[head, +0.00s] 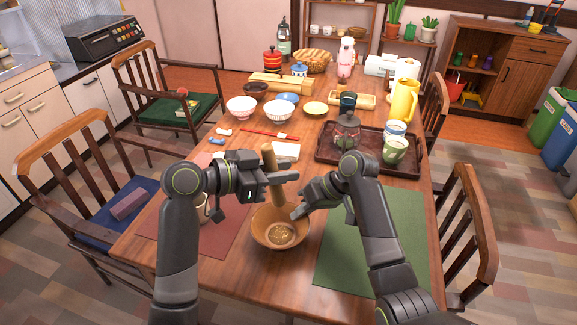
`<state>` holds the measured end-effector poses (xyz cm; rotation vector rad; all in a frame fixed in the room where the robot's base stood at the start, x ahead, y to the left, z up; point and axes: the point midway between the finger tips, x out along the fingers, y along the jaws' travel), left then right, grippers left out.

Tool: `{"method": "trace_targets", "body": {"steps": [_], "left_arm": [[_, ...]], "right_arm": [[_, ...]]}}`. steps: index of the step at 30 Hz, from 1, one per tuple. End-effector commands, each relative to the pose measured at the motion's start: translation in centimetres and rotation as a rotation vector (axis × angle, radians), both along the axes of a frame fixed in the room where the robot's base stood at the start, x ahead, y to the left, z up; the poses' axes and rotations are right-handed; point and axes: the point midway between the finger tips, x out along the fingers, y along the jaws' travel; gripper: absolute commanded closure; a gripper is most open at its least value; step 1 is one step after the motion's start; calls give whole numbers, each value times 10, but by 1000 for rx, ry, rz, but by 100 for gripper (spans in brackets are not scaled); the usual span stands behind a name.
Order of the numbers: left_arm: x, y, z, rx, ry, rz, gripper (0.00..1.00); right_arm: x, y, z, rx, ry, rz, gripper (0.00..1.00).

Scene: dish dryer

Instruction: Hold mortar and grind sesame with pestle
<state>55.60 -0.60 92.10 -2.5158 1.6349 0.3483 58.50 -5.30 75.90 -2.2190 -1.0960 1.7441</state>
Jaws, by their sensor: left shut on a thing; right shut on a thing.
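A brown mortar (262,238) stands on the wooden table near its front middle. Pale sesame (281,234) lies in its bottom. My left gripper (281,176) is shut on a wooden pestle (268,156) and holds it nearly upright above the mortar's far side. The pestle's lower end is near the mortar's far rim; I cannot tell whether it touches. My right gripper (298,211) is shut on the mortar's right rim, with its arm coming from the right.
A red mat (225,240) lies to the left and a green mat (385,250) to the right. A dark tray (330,155) with a glass teapot (346,132) and cups stands behind on the right. Several bowls (242,106) fill the table's far half. Chairs flank the table.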

Motion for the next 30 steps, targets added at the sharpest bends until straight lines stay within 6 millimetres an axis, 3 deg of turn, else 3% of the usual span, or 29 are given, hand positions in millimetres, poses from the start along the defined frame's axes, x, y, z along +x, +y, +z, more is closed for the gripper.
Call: {"method": "trace_targets", "body": {"steps": [30], "left_arm": [[0, 2, -88, -21, 0, 4, 99]], "right_arm": [[0, -1, -1, -3, 3, -1, 100]]}}
